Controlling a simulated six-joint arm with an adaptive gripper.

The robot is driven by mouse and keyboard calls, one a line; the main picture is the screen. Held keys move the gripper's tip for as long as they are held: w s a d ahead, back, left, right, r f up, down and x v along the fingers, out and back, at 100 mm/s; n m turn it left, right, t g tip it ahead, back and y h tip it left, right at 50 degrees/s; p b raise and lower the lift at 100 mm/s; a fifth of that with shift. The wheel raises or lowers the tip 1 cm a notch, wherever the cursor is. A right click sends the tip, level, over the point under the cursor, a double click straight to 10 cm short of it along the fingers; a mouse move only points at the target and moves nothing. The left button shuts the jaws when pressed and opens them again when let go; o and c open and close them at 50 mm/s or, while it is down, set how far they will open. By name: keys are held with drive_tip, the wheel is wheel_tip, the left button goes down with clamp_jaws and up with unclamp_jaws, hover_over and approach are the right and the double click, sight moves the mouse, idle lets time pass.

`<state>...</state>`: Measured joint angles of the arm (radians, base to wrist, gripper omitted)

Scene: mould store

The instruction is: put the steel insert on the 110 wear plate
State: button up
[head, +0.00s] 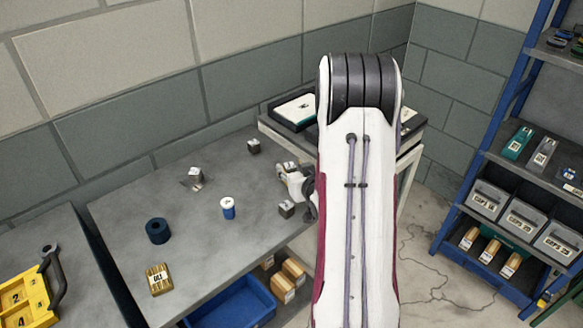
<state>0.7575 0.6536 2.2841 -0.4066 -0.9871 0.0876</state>
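A brass-coloured block (158,279) lies at the near left of the grey table; its white label looks like 110 seen upside down, but is too small to be sure. Several small grey steel-looking blocks with pale tops are on the table: one at the back (254,146), one at the middle left (195,175) on or beside a thin flat piece, and one near the right edge (287,209). I cannot tell which is the steel insert. My gripper (290,178) is over the table's right side, just behind the right-hand block. My arm partly hides it, and its fingers are unclear.
A dark blue ring (157,231) and a blue-and-white cylinder (228,208) stand on the table. A blue bin (240,305) is below its front edge. A yellow case (27,296) is at the left. A blue shelf rack (470,185) with grey bins stands at the right.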

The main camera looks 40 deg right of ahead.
drive_tip(key=shift+v, duration=3.4)
drive_tip(key=shift+a+r, duration=0.1)
drive_tip(key=shift+a, duration=0.05)
drive_tip(key=shift+w+a+r, duration=0.3)
drive_tip(key=shift+a+r, duration=0.1)
drive_tip(key=s+a+r+n+g+y, duration=0.1)
drive_tip(key=s+a+r+n+g, duration=0.15)
drive_tip(key=a+r, duration=1)
drive_tip(key=s+a+r+n+g+y, duration=0.1)
drive_tip(key=s+a+g+y, duration=0.1)
drive_tip(key=s+a, duration=0.7)
drive_tip(key=s+a+r+n+g+y, duration=0.1)
drive_tip(key=s+a+r+g+y, duration=0.1)
drive_tip(key=s+a, duration=0.8)
drive_tip(key=shift+s, duration=0.5)
drive_tip(key=shift+o, duration=0.3)
drive_tip(key=shift+a, duration=0.15)
